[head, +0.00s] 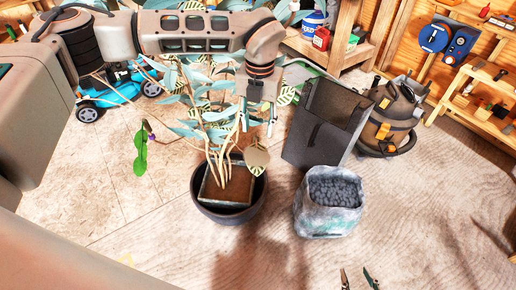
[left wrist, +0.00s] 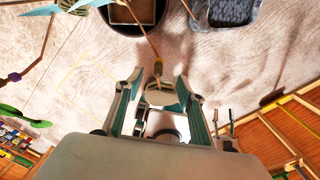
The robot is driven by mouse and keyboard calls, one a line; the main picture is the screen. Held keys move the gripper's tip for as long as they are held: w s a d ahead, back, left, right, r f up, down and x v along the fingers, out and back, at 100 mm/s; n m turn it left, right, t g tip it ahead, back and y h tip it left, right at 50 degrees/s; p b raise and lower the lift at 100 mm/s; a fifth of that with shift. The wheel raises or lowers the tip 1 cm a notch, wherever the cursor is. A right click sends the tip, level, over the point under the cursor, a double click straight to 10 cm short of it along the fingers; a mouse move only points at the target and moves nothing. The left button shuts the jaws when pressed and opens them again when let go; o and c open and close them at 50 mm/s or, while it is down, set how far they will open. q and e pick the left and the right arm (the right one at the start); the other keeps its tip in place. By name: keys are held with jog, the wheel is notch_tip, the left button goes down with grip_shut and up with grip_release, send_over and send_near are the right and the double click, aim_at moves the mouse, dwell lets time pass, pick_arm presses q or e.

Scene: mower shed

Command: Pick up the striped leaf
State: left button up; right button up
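A yellow-and-green striped leaf (head: 262,170) hangs low on the right side of a potted plant (head: 215,120), partly covered by a pale round piece. Other striped leaves (head: 287,95) sit higher in the plant. My left gripper (head: 257,124) points down just above the low leaf, its two fingers apart. In the left wrist view, the fingers stand either side of a pale oval piece (left wrist: 158,96) at the end of a brown stem (left wrist: 152,45); I cannot tell whether they touch it. My right gripper (head: 358,279) shows only its separated fingertips at the bottom edge.
The plant stands in a dark round pot (head: 205,212). A bag of dark pellets (head: 318,225) and a dark upright bin (head: 318,130) stand to its right. A vacuum (head: 390,120) is behind. Another hanging green leaf (head: 140,160) is at left. Front floor is mostly clear.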

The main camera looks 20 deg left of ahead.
aim_at(256, 136)
pick_arm(q)
jog(key=f, duration=0.5)
jog(key=shift+a+f, duration=0.15)
jog(key=shift+a, duration=0.1)
jog(key=c, duration=0.9)
jog(key=shift+o, duration=0.2)
